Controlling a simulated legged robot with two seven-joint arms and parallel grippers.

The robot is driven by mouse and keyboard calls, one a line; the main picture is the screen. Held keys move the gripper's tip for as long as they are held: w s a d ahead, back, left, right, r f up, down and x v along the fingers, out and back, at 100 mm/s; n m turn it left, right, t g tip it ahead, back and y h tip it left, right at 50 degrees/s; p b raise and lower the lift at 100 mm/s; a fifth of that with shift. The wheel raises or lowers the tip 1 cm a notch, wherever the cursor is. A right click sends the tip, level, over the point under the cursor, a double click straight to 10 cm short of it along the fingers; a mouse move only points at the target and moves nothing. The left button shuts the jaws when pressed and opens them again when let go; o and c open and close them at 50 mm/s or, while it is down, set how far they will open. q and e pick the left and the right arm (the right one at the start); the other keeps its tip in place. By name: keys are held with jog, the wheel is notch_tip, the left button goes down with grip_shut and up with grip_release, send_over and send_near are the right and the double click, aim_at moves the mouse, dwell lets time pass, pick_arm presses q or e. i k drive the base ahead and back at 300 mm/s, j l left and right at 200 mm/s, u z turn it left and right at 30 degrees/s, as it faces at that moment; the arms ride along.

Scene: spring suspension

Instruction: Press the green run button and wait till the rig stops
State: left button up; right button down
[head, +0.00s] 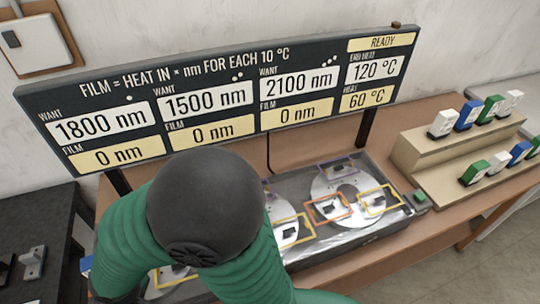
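The green run button (420,197) appears to be the small green block at the right end of the grey rig (385,222). The rig carries round metal discs (347,187) with coloured square frames and small dark parts. The board (240,93) behind it reads READY, end heat 120 °C, heat 60 °C. It shows wants of 1800, 1500 and 2100 nm, with each film at 0 nm. My green arm with a dark round joint covers the rig's left part. Neither gripper shows, and nothing of mine is seen touching the button.
A stepped wooden rack (430,155) with several green, blue and white blocks stands at the right. A dark table (38,225) with small grey parts is at the left. The wooden bench (395,262) has bare room in front of the rig's right end.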

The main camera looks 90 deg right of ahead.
aim_at(420, 196)
jog(key=k+l+z, duration=0.2)
jog(key=z, duration=0.25)
jog(key=k+l+z, duration=0.5)
jog(key=z, duration=0.35)
jog(key=k+l, duration=0.15)
jog(key=l, duration=0.3)
jog(key=k+l+z, duration=0.1)
jog(key=l, duration=0.3)
jog(key=k+l, duration=0.15)
jog(key=l, duration=0.3)
jog(key=k+l+z, duration=0.1)
jog(key=l, duration=0.35)
jog(key=k+l, duration=0.15)
jog(key=l, duration=0.3)
jog(key=k+l+z, duration=0.1)
jog(key=l, duration=0.35)
